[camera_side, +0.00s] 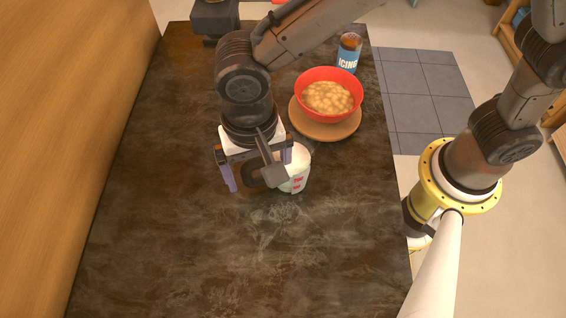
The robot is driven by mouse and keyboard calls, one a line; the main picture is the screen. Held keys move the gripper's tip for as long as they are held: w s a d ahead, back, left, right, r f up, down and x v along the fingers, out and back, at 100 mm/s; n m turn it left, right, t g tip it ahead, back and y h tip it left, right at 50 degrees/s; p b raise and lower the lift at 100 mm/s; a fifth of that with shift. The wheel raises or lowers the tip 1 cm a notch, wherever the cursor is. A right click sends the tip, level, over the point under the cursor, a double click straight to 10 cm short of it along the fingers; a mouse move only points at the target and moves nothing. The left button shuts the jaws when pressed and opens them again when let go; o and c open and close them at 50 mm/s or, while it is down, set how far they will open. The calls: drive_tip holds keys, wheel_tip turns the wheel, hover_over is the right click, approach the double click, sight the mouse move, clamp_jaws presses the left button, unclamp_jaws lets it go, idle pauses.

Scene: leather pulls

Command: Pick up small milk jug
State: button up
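The small milk jug (297,178) is a whitish cup with red markings, upright on the dark table. My gripper (259,175) points down just left of it, its two bluish fingers wide apart. The left finger is well clear of the jug's body; the right finger overlaps the jug's upper left edge in this view. A dark rounded part, perhaps the jug's handle, shows between the fingers. A dark bar on my gripper hides part of the jug's left side. I cannot tell whether any finger touches it.
A red bowl (314,77) of chunky tan food sits on a round brown plate (322,133) behind the jug. An icing jar (348,54) stands behind the bowl. The dark marbled table (230,265) is clear in front and to the left.

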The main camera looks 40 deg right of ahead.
clamp_jaws()
drive_tip(key=shift+r, duration=0.1)
drive_tip(key=shift+r, duration=0.15)
idle(0.4)
